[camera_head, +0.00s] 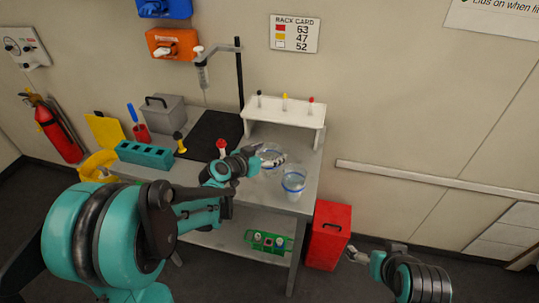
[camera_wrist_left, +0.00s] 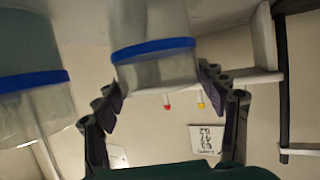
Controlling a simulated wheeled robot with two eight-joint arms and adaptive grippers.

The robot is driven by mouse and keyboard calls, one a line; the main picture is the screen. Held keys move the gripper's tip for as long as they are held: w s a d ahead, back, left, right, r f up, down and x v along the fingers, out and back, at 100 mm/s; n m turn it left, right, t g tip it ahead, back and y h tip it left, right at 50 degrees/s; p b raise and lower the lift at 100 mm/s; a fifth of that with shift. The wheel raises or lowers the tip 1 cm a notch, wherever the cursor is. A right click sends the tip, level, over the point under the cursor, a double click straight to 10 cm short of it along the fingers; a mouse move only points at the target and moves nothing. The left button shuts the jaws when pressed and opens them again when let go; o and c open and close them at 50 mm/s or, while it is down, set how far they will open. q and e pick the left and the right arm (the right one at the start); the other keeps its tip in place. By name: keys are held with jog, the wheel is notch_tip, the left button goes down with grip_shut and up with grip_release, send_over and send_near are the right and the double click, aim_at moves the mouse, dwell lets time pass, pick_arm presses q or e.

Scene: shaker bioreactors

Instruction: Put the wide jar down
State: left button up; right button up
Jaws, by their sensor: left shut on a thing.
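The wide jar (camera_head: 268,152) is a clear vessel, and its blue band shows in the left wrist view (camera_wrist_left: 155,50). My left gripper (camera_head: 272,159) is shut on it, with a finger on each side in the left wrist view (camera_wrist_left: 158,88). The gripper hides part of the jar in the head view. I cannot tell whether its base touches the bench (camera_head: 306,200). A second clear jar with a blue band (camera_head: 293,182) stands near the bench's front right corner, also in the left wrist view (camera_wrist_left: 35,100). My right gripper (camera_head: 357,255) is low at the right, away from the jars.
A white rack (camera_head: 285,110) with several coloured-top pieces stands behind the jars. A black mat (camera_head: 213,137), a stand with a syringe (camera_head: 203,75) and a teal block (camera_head: 145,155) are to the left. A red bin (camera_head: 328,235) stands right of the bench.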

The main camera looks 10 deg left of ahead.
pick_arm(q)
jog(key=shift+r, duration=0.1)
jog(key=o, duration=1.8)
jog(key=shift+c, duration=0.2)
